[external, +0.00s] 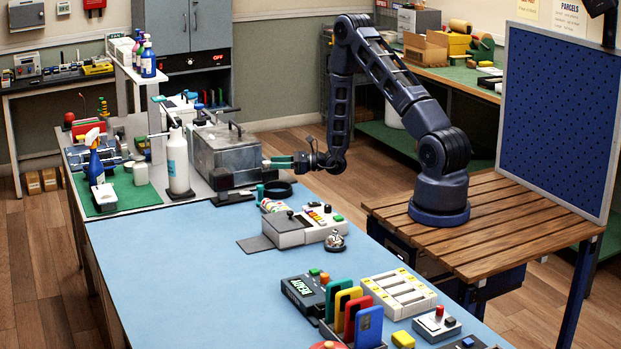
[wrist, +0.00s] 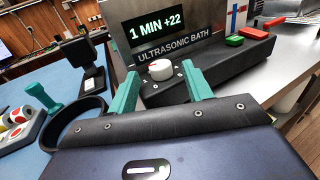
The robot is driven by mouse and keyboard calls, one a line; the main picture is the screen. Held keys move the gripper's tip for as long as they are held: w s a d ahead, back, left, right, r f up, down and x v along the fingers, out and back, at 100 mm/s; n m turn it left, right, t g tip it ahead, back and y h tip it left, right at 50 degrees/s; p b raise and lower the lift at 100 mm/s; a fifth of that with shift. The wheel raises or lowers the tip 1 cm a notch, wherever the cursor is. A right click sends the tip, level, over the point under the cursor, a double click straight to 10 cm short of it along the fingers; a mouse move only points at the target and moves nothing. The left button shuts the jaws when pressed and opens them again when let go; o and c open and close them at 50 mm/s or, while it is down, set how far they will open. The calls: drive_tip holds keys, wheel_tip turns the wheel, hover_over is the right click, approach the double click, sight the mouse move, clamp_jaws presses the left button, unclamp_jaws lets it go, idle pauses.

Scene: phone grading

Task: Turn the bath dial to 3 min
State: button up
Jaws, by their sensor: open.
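The ultrasonic bath is a grey metal box (external: 226,152) at the far end of the blue table in the external view. In the wrist view its front panel (wrist: 178,52) reads "ULTRASONIC BATH" and its display (wrist: 156,30) reads "1 MIN +22". The bath dial (wrist: 160,69) is a white round knob with a small red mark, below the display. My gripper (wrist: 160,88) has green fingers, open, one on each side of the dial as seen, with gaps between. I cannot tell how deep they reach around it. In the external view my gripper (external: 275,162) points at the bath's right side.
A green button (wrist: 234,41) and a red button (wrist: 273,22) sit right of the dial. A black ring (wrist: 60,122) lies left of my gripper. A white bottle (external: 177,162) stands beside the bath. The blue table (external: 180,270) has clear room in front.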

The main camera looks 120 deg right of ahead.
sight(266, 164)
drive_tip(key=shift+x, duration=1.5)
drive_tip(key=c, duration=1)
drive_tip(key=shift+o, duration=0.2)
drive_tip(key=shift+h, duration=0.3)
drive_tip(key=shift+w+a+m+g+h, duration=0.1)
drive_tip(key=shift+a+m+g+h, duration=0.05)
drive_tip(key=shift+m+g+h, duration=1.05)
drive_tip(key=shift+w+a+m+g+h, duration=0.1)
drive_tip(key=shift+a+m+g+h, duration=0.05)
drive_tip(key=shift+m+g+h, duration=1)
drive_tip(key=shift+h, duration=0.25)
